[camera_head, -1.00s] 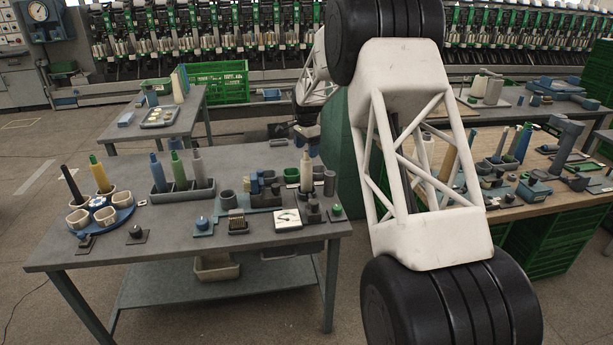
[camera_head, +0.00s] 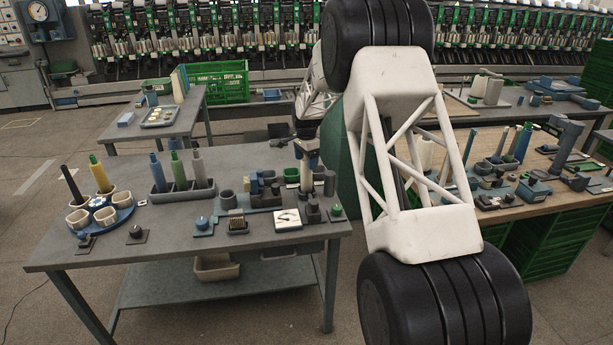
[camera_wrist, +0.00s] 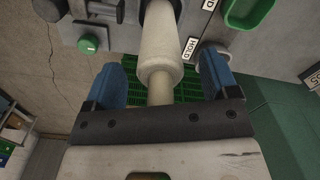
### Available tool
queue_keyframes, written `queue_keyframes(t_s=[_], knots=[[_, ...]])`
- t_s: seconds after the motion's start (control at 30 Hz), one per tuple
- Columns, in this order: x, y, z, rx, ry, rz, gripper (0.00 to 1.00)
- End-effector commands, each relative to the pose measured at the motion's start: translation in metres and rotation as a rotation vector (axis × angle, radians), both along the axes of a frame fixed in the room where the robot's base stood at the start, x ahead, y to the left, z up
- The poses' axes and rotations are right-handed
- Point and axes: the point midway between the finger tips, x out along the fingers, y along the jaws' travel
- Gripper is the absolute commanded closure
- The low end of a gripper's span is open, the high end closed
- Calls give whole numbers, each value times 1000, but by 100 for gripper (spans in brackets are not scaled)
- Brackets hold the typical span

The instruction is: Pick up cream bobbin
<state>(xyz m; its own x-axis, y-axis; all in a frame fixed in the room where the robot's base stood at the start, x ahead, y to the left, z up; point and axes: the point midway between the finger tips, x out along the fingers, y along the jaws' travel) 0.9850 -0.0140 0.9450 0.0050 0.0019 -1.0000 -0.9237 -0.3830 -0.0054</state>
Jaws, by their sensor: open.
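The cream bobbin (camera_head: 306,180) stands upright at the right part of the grey workbench, among small fixtures. In the wrist view the cream bobbin (camera_wrist: 160,45) runs between two blue fingers. My gripper (camera_wrist: 161,78) is open, with one finger on each side of the bobbin and a gap visible at both sides. In the head view my gripper (camera_head: 306,150) is at the bobbin's top and hides its tip. The bobbin's base is partly hidden by fixtures in the head view.
A rack with blue, green and grey bobbins (camera_head: 180,180) stands left on the bench. A blue round tray with cream cups (camera_head: 112,215) is further left.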

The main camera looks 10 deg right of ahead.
Motion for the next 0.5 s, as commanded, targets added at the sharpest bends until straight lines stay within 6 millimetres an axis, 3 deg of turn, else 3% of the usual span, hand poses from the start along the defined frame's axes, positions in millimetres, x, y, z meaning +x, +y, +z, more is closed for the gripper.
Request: queue_keyframes(t_s=[0.13, 0.4, 0.5], knots=[[0, 0, 0, 0, 0, 0, 23], [0, 0, 0, 0, 0, 0, 64], [0, 0, 0, 0, 0, 0, 73]])
